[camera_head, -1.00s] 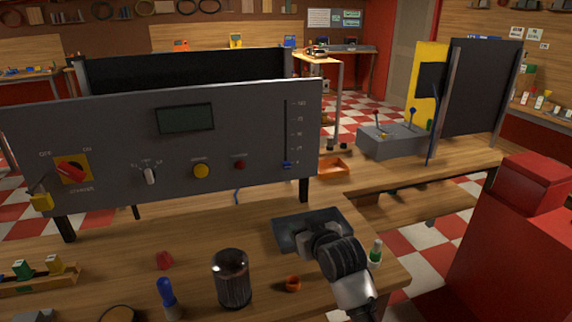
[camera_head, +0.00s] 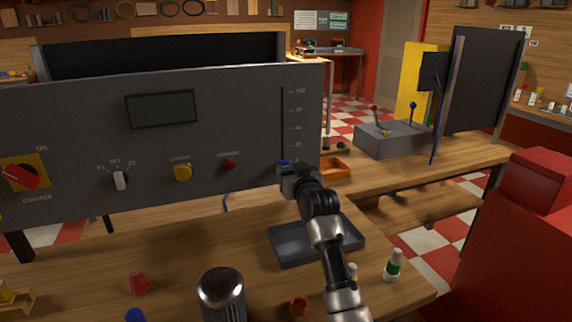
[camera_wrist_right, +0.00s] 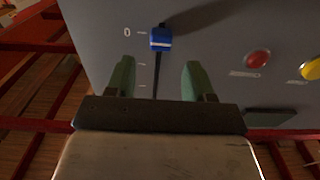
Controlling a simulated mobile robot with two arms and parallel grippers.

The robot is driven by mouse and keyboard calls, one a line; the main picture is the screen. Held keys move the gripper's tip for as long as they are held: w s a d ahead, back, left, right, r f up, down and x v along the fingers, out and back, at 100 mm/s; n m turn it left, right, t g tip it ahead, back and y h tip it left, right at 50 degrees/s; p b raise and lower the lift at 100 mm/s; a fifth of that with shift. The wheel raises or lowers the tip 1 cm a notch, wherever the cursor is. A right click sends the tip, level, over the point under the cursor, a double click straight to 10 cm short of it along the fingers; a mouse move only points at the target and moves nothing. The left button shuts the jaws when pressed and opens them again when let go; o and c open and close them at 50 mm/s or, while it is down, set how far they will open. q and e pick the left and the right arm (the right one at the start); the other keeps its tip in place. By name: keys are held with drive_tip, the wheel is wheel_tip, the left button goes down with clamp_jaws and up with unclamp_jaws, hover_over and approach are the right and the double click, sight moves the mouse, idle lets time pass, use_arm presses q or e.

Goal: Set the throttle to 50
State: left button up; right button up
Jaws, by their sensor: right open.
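The grey control panel (camera_head: 60,120) stands upright on the bench. Its throttle is a vertical slot with a scale (camera_head: 282,115) on the right side. The blue slider knob (camera_head: 284,162) sits at the bottom of the slot. In the right wrist view the knob (camera_wrist_right: 161,38) is beside the 0 mark. My right gripper (camera_head: 285,170) is in front of the knob in the head view. In the wrist view my right gripper (camera_wrist_right: 157,75) is open, its two green fingers either side of the slot line, with the knob just beyond the fingertips. My left gripper is not in view.
The panel also carries a dark display (camera_head: 161,109), a red starter switch (camera_head: 22,176), a yellow button (camera_head: 182,172) and a red button (camera_head: 229,165). A grey tray (camera_head: 290,248) lies on the bench below my right arm. A dark cylinder (camera_head: 222,295) and small bottles stand near the front.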

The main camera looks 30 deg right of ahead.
sight(285, 163)
drive_tip(key=x, duration=0.2)
drive_tip(key=shift+w, duration=0.4)
drive_tip(key=shift+w+d, duration=0.2)
drive_tip(key=shift+w, duration=0.3)
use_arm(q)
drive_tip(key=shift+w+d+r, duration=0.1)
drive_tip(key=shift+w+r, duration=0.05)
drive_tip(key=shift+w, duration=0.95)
use_arm(e)
drive_tip(key=shift+w, duration=0.2)
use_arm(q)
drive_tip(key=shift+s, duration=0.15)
use_arm(e)
drive_tip(key=shift+c, duration=1.1)
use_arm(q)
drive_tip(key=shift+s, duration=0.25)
use_arm(e)
clamp_jaws()
